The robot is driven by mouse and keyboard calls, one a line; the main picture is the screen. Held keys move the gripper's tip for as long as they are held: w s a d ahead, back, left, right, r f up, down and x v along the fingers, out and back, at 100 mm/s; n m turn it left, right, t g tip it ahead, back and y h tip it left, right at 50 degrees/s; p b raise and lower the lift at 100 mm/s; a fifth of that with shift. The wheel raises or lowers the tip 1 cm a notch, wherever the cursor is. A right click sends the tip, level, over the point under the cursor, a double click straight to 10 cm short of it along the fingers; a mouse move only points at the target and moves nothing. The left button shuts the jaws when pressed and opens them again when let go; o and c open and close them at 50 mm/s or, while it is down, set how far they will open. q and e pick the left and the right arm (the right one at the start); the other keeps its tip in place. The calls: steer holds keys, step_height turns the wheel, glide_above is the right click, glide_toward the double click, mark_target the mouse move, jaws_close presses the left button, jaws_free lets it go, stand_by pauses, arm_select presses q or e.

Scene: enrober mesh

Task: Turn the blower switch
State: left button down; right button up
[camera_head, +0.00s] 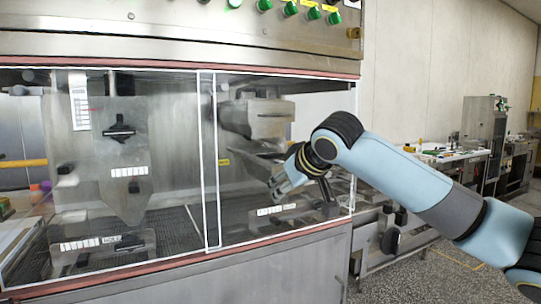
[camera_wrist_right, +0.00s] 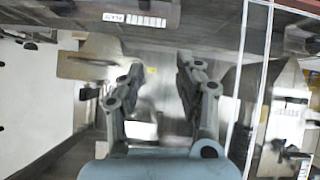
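I cannot tell for sure which control is the blower switch. Several green buttons (camera_head: 291,8) line the top edge of the steel machine. Black knobs show behind the clear panels: an upper-left knob (camera_head: 119,131) and a lower-left knob (camera_head: 130,243). My left gripper is in neither view.
A mesh belt (camera_head: 180,228) shows inside. A bench with equipment (camera_head: 455,152) stands far right. Grey speckled floor (camera_head: 440,275) is open at lower right.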

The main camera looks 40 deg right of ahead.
steer(key=s+a+r+n+t+p, duration=0.1)
steer(key=s+a+r+t, duration=0.1)
steer(key=r, duration=0.9)
steer(key=s+a+r+n+t+p, duration=0.1)
steer(key=a+r+t, duration=0.1)
steer(key=r, duration=0.9)
steer(key=n+t+h+p, duration=0.1)
steer(key=n+t+p, duration=0.15)
steer(key=p, duration=0.75)
glide_toward(266, 3)
steer(key=p+x, duration=0.2)
steer(key=x, duration=0.6)
steer(key=shift+w+d+r+t+p, duration=0.2)
steer(key=shift+r+t+p, duration=0.1)
steer(key=shift+t+p, duration=0.15)
steer(key=shift+s, duration=0.1)
jaws_close()
